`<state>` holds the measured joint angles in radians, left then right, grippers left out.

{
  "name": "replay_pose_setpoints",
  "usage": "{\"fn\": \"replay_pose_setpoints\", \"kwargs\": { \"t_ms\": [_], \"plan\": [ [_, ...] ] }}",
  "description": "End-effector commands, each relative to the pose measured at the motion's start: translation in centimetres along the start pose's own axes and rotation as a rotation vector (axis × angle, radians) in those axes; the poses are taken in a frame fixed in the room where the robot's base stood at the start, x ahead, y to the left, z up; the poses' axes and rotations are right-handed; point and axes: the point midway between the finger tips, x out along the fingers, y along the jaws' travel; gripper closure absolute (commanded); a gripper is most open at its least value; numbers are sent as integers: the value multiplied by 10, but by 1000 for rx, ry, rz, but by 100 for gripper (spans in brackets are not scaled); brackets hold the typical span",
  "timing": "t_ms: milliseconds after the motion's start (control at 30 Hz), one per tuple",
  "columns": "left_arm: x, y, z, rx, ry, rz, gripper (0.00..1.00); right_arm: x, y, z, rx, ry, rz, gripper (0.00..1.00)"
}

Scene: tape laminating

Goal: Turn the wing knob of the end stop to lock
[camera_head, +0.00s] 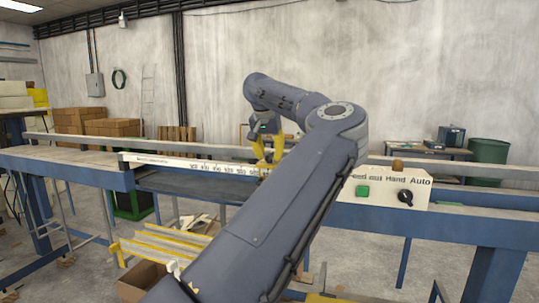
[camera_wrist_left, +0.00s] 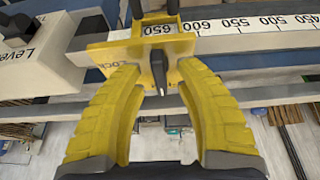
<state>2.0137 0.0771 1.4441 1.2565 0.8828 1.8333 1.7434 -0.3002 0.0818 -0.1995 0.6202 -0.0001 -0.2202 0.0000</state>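The end stop is a yellow bracket (camera_wrist_left: 124,52) on the ruler rail, with a window showing 650 and the word Lock on its left part. Its dark wing knob (camera_wrist_left: 159,75) points roughly straight down in the left wrist view. My left gripper (camera_wrist_left: 158,68) is open, with its yellow fingers on either side of the knob and gaps between. In the head view, my left gripper (camera_head: 265,150) reaches down at the right part of the ruler (camera_head: 205,165), and my arm hides most of the end stop. My right gripper is not in view.
A pale control box (camera_head: 385,187) with a green button and black selector stands right of my arm. A grey box (camera_wrist_left: 42,55) marked Level shows in the wrist view. Yellow-edged pieces (camera_head: 165,243) and a cardboard box (camera_head: 142,281) are below the bench.

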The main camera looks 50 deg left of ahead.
Motion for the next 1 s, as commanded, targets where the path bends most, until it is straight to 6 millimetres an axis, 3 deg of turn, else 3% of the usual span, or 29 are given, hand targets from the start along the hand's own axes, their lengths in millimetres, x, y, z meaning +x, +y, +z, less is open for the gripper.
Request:
{"fn": "replay_pose_setpoints", "kwargs": {
  "t_ms": [300, 600, 1000],
  "plan": [
    [1, 0, 0, 0, 0, 0, 65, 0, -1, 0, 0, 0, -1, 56],
    [1, 0, 0, 0, 0, 0, 100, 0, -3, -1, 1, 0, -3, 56],
    [1, 0, 0, 22, 0, 9, 100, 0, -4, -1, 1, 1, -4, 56]
  ]
}}
